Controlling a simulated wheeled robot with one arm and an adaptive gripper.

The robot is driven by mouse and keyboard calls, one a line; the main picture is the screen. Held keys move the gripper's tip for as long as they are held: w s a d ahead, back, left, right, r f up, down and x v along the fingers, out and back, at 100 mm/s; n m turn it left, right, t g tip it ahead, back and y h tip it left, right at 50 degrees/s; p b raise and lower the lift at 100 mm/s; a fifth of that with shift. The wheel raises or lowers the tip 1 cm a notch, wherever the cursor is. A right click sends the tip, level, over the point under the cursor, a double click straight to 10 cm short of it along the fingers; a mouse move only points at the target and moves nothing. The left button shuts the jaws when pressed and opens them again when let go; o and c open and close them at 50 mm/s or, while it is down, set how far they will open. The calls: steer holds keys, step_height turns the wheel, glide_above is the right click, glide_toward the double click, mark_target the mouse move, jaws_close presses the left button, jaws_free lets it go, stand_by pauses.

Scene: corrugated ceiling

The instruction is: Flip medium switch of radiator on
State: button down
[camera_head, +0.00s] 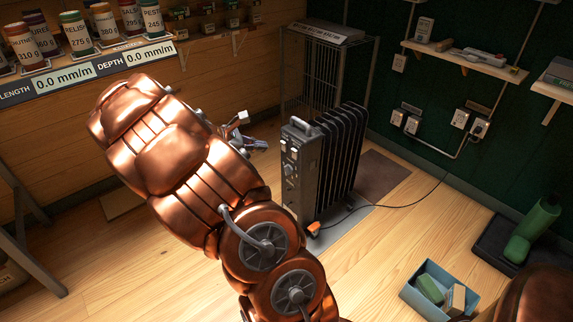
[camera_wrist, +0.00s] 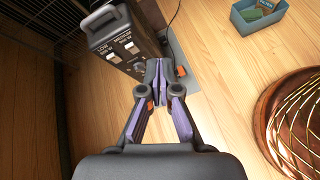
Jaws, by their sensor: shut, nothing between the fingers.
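The radiator (camera_head: 298,180) is dark, with a grey handle, black fins and a control panel facing left. In the wrist view its panel (camera_wrist: 119,63) carries switches labelled LOW and MEDIUM. The medium switch (camera_wrist: 131,47) is on the right of the pair, and the low switch (camera_wrist: 113,58) on the left. A round knob (camera_wrist: 139,67) sits below them. I cannot tell the switch positions. My gripper (camera_wrist: 158,72) is shut and empty, with its tips in front of the panel's lower right part, seemingly apart from it. In the head view, it (camera_head: 254,143) is left of the panel.
A wire rack (camera_head: 325,75) stands behind the radiator. A cable (camera_head: 405,204) runs from the radiator to the wall sockets (camera_head: 478,128). A blue bin (camera_head: 412,296) with blocks is on the floor at right. Wooden floor is clear between.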

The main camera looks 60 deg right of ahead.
steer(key=w+d+f+n+h+b, duration=0.1)
steer(key=w+d+f+n+b, duration=0.1)
steer(key=f, duration=0.4)
steer(key=w+d+f+n+t+h+b, duration=0.1)
steer(key=w+d+f+n+b, duration=0.1)
steer(key=f, duration=0.5)
steer(key=w+d+n, duration=0.1)
steer(key=w+d, duration=0.1)
steer(key=shift+w+d+n+b, duration=0.2)
steer(key=shift+w+n+b, duration=0.1)
steer(key=shift+w+b, duration=0.1)
steer(key=shift+f, duration=0.1)
steer(key=b, duration=0.3)
glide_toward(292, 152)
step_height(292, 152, down, 3)
steer(key=s+d, duration=0.1)
steer(key=d, duration=0.3)
steer(key=shift+s+d, duration=0.3)
steer(key=shift+s, duration=0.1)
steer(key=shift+s+d+r, duration=0.15)
steer(key=shift+d+r, duration=0.05)
steer(key=shift+d, duration=0.35)
steer(key=shift+r, duration=0.15)
